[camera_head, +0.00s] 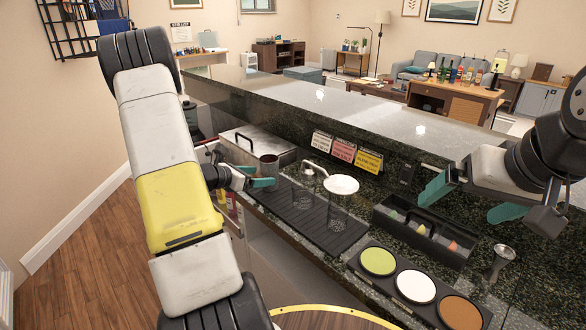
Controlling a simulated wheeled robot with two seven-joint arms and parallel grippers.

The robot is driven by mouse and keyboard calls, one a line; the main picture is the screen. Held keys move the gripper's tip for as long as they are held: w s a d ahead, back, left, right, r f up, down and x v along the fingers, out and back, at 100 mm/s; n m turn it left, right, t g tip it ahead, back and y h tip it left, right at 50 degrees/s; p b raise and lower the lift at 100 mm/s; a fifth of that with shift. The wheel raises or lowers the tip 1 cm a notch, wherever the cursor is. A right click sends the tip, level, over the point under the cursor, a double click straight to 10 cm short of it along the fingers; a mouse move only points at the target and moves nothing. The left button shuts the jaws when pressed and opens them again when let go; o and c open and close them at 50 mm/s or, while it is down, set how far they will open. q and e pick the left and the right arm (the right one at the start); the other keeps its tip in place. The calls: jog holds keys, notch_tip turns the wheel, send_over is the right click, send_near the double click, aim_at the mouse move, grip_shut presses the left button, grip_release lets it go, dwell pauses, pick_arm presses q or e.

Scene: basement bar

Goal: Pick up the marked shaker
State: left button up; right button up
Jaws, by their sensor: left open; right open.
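A metal cup that looks like a shaker tin (269,166) stands at the left end of the counter by the sink; I see no clear mark on it. My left gripper (256,176) is open with its teal fingers close beside the cup's lower part; whether they touch it, I cannot tell. Clear glasses (338,218) stand on a black ribbed mat (297,215), and a white disc (341,184) shows just above one of them. My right gripper (472,200) is open and empty above the right side of the counter, away from the cup.
A black caddy (418,242) with garnishes sits right of the mat. Three round coloured containers (415,286) lie in front, with a metal jigger (498,262) beside them. The raised bar ledge (330,108) runs along the back.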

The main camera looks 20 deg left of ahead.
aim_at(276, 175)
pick_arm(q)
jog(key=x, duration=0.8)
jog(key=shift+w+f, duration=0.1)
jog(key=shift+w, duration=0.2)
grip_shut()
